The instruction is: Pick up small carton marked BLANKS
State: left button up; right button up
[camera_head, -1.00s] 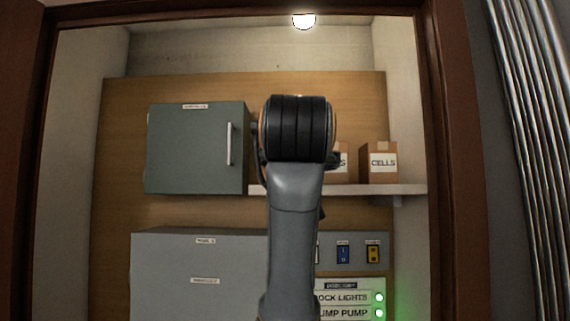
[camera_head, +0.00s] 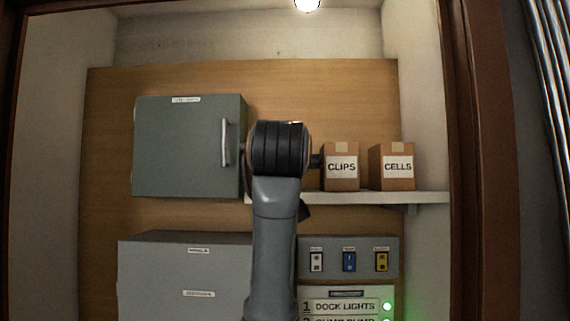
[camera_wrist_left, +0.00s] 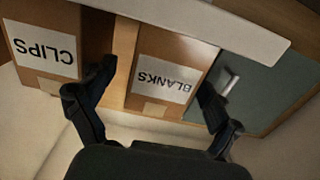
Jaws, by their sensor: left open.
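The small carton marked BLANKS (camera_wrist_left: 166,74) is brown with a white label and appears upside down in the left wrist view. It stands between the spread fingers of my left gripper (camera_wrist_left: 157,88), which is open. One finger lies in the gap beside the CLIPS carton and the other is on the far side of BLANKS. Contact cannot be told. In the head view my left arm hides the BLANKS carton and most of the gripper. My right gripper is in neither view.
The CLIPS carton (camera_head: 341,168) and CELLS carton (camera_head: 397,168) stand right of my arm on a pale shelf (camera_head: 425,197). A green-grey cabinet (camera_head: 180,150) with a handle hangs close on the left. A switch panel (camera_head: 330,259) is below the shelf.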

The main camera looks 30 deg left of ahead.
pick_arm(q)
jog(key=shift+w+a+r+p, duration=0.4)
jog(key=shift+w+p, duration=0.2)
jog(key=shift+p, duration=0.5)
jog(key=shift+p+x, duration=0.55)
jog(key=shift+x, duration=0.55)
jog(key=shift+w+a+f, duration=0.3)
jog(key=shift+a+f, duration=0.05)
jog(key=shift+f, duration=0.1)
jog(key=shift+s+d, duration=0.1)
jog(key=shift+d, duration=0.05)
jog(key=shift+c, duration=0.5)
jog(key=shift+s+d+r, duration=0.1)
jog(key=c, duration=1.1)
jog(key=shift+c, duration=0.7)
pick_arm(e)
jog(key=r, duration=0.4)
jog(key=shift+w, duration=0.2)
pick_arm(q)
jog(key=shift+r, duration=0.1)
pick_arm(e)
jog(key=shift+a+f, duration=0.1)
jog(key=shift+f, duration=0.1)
